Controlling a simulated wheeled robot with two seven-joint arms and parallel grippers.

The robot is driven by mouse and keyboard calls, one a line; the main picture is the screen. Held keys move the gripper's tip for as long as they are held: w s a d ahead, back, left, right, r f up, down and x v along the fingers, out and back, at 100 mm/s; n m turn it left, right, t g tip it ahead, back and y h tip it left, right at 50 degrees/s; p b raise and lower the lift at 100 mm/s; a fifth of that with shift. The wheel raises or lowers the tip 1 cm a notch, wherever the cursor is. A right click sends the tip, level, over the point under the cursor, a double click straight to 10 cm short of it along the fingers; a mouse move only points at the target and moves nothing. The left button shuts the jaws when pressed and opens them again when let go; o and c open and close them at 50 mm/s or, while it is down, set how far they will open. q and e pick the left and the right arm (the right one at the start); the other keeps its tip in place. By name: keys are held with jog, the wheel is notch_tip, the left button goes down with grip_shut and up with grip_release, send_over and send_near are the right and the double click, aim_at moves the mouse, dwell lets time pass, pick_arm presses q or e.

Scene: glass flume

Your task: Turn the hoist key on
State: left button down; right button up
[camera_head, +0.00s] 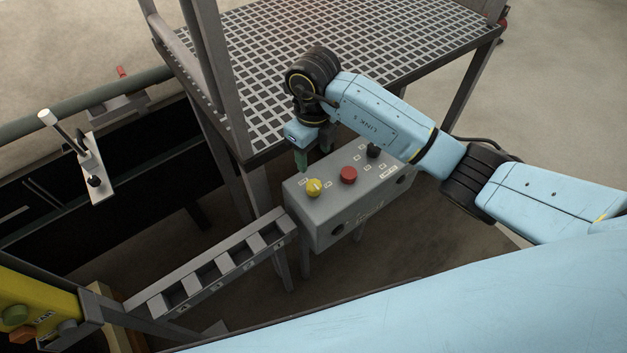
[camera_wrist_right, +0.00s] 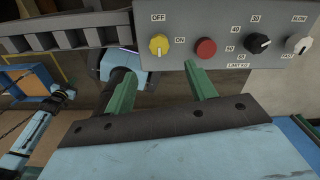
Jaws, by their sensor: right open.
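A yellow knob (camera_head: 314,187) sits at the left end of the top of a grey control box (camera_head: 330,238). No label naming a hoist is legible. My right gripper (camera_head: 301,160) is just behind the knob in the head view, with green fingers pointing down. In the right wrist view its fingers (camera_wrist_right: 162,92) are apart and empty, short of the panel. My left gripper is not seen.
A red button (camera_head: 348,175) and black dial (camera_head: 373,151) share the panel; a pale knob (camera_wrist_right: 298,45) shows in the wrist view. A grating platform (camera_head: 320,50) stands behind. A slotted grey rail (camera_head: 215,268) runs left toward a yellow button box (camera_head: 38,310).

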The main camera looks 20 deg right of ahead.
aim_at(314, 184)
notch_tip(314, 184, down, 12)
jog(key=shift+r, duration=0.2)
jog(key=shift+c, duration=0.3)
jog(key=c, duration=0.9)
